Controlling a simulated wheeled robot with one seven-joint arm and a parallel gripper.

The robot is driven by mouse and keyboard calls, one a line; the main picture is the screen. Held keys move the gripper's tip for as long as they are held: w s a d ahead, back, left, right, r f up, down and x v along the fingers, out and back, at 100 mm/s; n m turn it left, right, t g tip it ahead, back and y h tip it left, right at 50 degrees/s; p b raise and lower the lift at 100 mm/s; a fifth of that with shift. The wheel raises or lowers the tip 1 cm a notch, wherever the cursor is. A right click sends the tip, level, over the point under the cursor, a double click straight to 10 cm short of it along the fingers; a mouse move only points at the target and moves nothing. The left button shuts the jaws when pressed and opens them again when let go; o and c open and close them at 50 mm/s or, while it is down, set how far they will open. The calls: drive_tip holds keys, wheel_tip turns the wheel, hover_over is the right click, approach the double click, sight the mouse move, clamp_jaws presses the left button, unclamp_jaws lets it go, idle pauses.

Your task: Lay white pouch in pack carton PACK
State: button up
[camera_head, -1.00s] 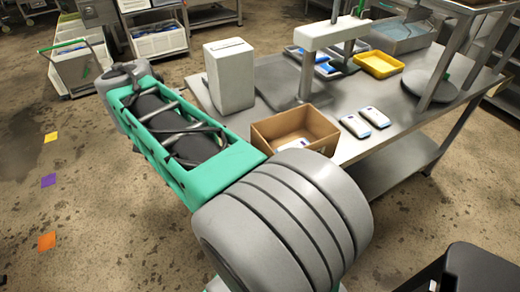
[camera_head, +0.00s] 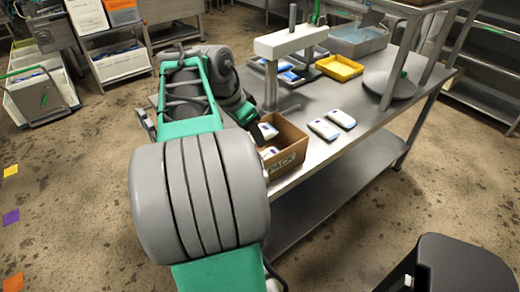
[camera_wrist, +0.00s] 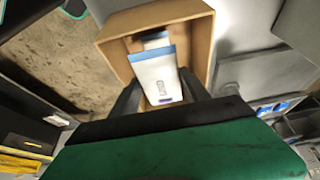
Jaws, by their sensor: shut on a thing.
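The open brown carton marked PACK (camera_head: 290,158) stands at the table's near edge. It also shows in the wrist view (camera_wrist: 200,50). My gripper (camera_wrist: 160,92) is shut on a white pouch with a blue end (camera_wrist: 155,72). In the head view this held pouch (camera_head: 267,131) is tilted at the carton's opening, with its lower end over or inside it; I cannot tell whether it touches the bottom. Another white pouch (camera_head: 270,152) lies in the carton, partly hidden by the held one in the wrist view (camera_wrist: 156,40).
Two white pouches (camera_head: 323,129) (camera_head: 341,118) lie on the steel table (camera_head: 355,100) right of the carton. A sealer-like stand (camera_head: 290,42), blue-filled trays and a yellow tray (camera_head: 339,67) are behind. A dark stool (camera_head: 450,265) stands at front right.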

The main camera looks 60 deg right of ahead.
hover_over(263, 154)
drive_tip(key=a, duration=0.1)
drive_tip(key=f, duration=0.5)
drive_tip(key=shift+w+a+f, duration=0.1)
drive_tip(key=shift+w+a, duration=0.05)
drive_tip(key=shift+w, duration=0.1)
wheel_tip(263, 154, down, 3)
drive_tip(key=shift+r, duration=0.1)
drive_tip(key=shift+f+b, duration=0.35)
drive_tip(key=shift+f, duration=0.1)
drive_tip(key=o, duration=1.6)
